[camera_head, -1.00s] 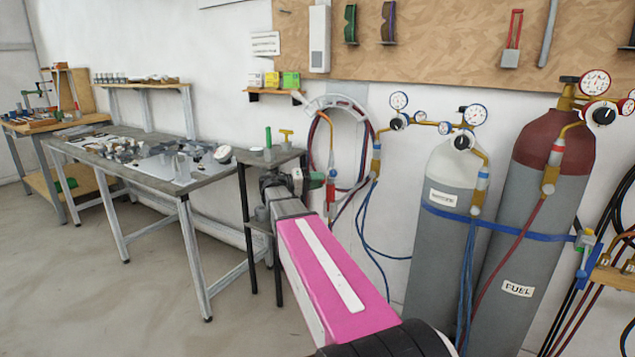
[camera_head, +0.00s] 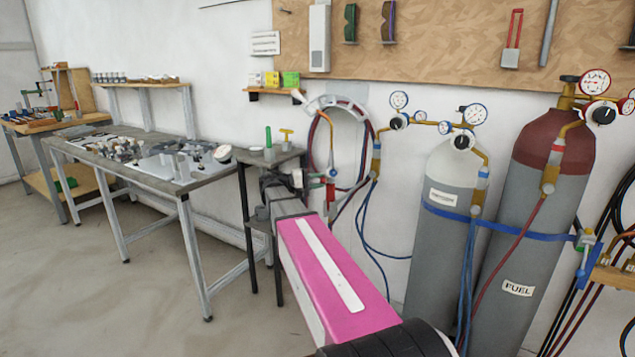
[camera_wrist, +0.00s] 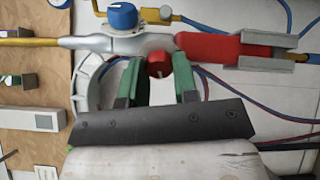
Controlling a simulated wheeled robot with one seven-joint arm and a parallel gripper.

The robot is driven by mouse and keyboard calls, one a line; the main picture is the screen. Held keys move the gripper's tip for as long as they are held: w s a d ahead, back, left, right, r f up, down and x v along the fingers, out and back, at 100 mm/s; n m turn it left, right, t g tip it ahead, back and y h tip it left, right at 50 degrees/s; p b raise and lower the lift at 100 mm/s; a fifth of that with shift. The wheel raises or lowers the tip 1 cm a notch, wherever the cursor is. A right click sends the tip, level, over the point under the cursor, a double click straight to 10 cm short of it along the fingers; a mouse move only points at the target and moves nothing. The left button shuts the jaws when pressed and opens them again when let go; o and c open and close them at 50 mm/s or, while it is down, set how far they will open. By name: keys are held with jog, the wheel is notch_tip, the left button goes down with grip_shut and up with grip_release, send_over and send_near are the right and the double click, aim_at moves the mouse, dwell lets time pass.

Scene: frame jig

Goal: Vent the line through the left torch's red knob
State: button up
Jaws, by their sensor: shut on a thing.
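The left torch (camera_head: 331,188) hangs by the wall, left of the cylinders; in the wrist view its silver body (camera_wrist: 118,43) and red grip (camera_wrist: 215,50) lie across the top. The red knob (camera_wrist: 159,65) sits below the body, and a blue knob (camera_wrist: 123,15) sits above it. My gripper (camera_wrist: 160,78) has its green fingers on either side of the red knob and is shut on it. In the head view my pink arm reaches to the torch, and the knob is too small to make out.
Two gas cylinders, one grey and white (camera_head: 440,255), one red-topped marked FUEL (camera_head: 535,210), stand to the right with hoses. A long workbench (camera_head: 190,182) is at left; floor before it is clear.

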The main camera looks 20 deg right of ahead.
dwell(0.5)
jog(key=o, duration=0.9)
jog(key=shift+a, duration=0.1)
jog(key=a, duration=0.7)
jog(key=w+a, duration=0.1)
jog(key=a, duration=0.2)
jog(key=shift+w+a+f, duration=0.1)
jog(key=shift+a, duration=0.2)
